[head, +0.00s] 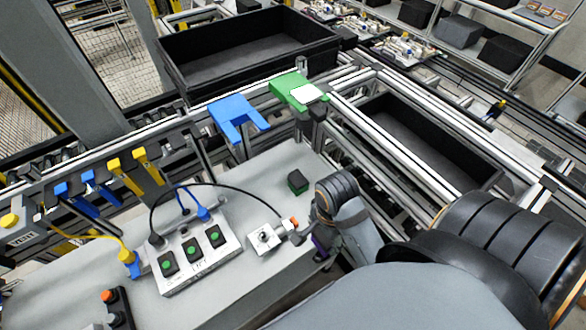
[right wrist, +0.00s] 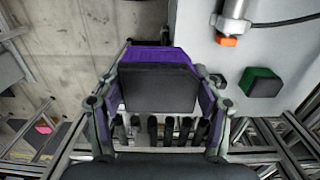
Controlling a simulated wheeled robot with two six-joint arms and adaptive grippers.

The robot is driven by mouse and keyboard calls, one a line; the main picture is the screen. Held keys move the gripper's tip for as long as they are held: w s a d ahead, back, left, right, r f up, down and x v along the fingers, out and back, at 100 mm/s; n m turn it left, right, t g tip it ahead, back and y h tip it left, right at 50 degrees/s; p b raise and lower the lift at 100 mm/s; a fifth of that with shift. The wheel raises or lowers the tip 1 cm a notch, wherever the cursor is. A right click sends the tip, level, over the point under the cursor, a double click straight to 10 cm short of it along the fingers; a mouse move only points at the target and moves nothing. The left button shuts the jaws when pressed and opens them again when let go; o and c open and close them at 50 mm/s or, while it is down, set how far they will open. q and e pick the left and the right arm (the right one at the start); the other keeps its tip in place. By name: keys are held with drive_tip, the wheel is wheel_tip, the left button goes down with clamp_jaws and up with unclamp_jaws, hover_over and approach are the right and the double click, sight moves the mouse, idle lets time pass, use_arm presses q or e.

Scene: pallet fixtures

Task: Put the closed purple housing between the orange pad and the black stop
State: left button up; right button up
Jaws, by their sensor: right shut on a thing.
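The purple housing (right wrist: 160,55) is between the fingers of my right gripper (right wrist: 158,100) in the right wrist view, with a dark flat face towards the camera. In the head view a little purple (head: 320,243) shows under my right gripper (head: 318,250), by the table's right edge; the rest is hidden. The orange pad (right wrist: 228,41) is on the tip of a metal cylinder; it also shows in the head view (head: 294,222). A black block with green on it (right wrist: 262,82), likely the black stop, stands apart from the pad; it also shows in the head view (head: 298,183). My left gripper is out of view.
A white box with green-topped buttons (head: 195,250) and cables stands left on the grey table (head: 255,195). A blue bracket (head: 238,117) and a green bracket (head: 290,88) sit at the back. A large black crate (head: 245,52) is behind. Metal rails run along the right.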

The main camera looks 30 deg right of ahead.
drive_tip(key=shift+s+r, duration=0.1)
drive_tip(key=shift+s, duration=0.25)
drive_tip(key=shift+w+d+f+b, duration=0.3)
drive_tip(key=shift+w+d+f, duration=0.15)
drive_tip(key=shift+w, duration=0.2)
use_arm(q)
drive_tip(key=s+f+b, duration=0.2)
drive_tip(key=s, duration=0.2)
use_arm(e)
drive_tip(key=w+f, duration=0.3)
drive_tip(key=w, duration=0.2)
drive_tip(key=p, duration=0.2)
hover_over(305, 218)
drive_tip(key=f, duration=0.4)
drive_tip(key=shift+s+f, duration=0.35)
drive_tip(key=shift+f, duration=0.3)
drive_tip(key=shift+w+f, duration=0.2)
drive_tip(key=f+p, duration=0.2)
drive_tip(key=f, duration=0.1)
drive_tip(key=shift+w, duration=0.2)
drive_tip(key=shift+f, duration=0.2)
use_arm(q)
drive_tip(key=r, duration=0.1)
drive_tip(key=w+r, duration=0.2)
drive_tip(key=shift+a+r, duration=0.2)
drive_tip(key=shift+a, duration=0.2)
